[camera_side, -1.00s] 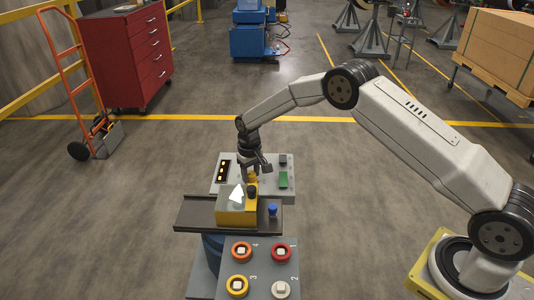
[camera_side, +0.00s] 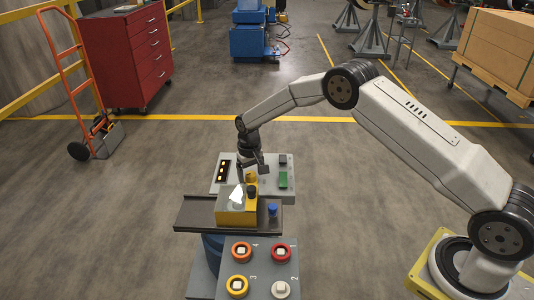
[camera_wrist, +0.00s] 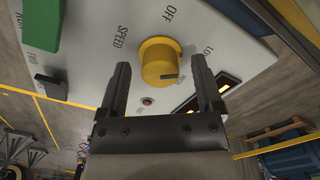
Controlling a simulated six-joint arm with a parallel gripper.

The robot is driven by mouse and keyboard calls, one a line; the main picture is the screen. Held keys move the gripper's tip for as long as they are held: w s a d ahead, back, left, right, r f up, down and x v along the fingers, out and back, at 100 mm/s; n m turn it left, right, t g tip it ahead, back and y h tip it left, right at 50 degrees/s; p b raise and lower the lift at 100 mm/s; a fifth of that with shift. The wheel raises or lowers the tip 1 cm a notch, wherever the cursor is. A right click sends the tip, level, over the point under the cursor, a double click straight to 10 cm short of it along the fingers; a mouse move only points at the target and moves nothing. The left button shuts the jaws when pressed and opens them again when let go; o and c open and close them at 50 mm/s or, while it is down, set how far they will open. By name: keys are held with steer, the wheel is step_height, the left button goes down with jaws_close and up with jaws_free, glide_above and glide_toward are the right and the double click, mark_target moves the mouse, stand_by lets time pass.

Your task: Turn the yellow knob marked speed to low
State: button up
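The yellow speed knob (camera_wrist: 160,60) sits on a pale grey panel (camera_wrist: 95,20) printed SPEED, OFF, LOW and HIGH. LOW is partly covered by a finger. The knob's dark pointer line points toward the HIGH mark. My gripper (camera_wrist: 160,64) is open, with one dark finger on each side of the knob and a visible gap at both sides. In the side view my gripper (camera_side: 252,172) is over the panel, and the knob (camera_side: 252,178) shows between its fingers, partly hidden.
The panel also has a green switch (camera_side: 283,179), a black switch (camera_side: 283,159) and a strip of lit lamps (camera_side: 223,171). In front stands a yellow box (camera_side: 236,215) on a dark tray (camera_side: 195,213). A blue knob (camera_side: 272,210) is beside it. Several ringed buttons are nearer.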

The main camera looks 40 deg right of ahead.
mark_target(251, 174)
steer(key=shift+r, duration=3.9)
steer(key=shift+s+r, duration=0.5)
steer(key=shift+s, duration=0.1)
steer(key=s+r+n+t, duration=0.1)
steer(key=s+r, duration=0.1)
steer(key=s, duration=1.2)
steer(key=s+r+n+t, duration=0.1)
steer(key=s+r, duration=0.1)
steer(key=s, duration=1.2)
steer(key=shift+s+d+r+t, duration=0.25)
steer(key=shift+s+r+t, duration=0.05)
steer(key=shift+s, duration=0.05)
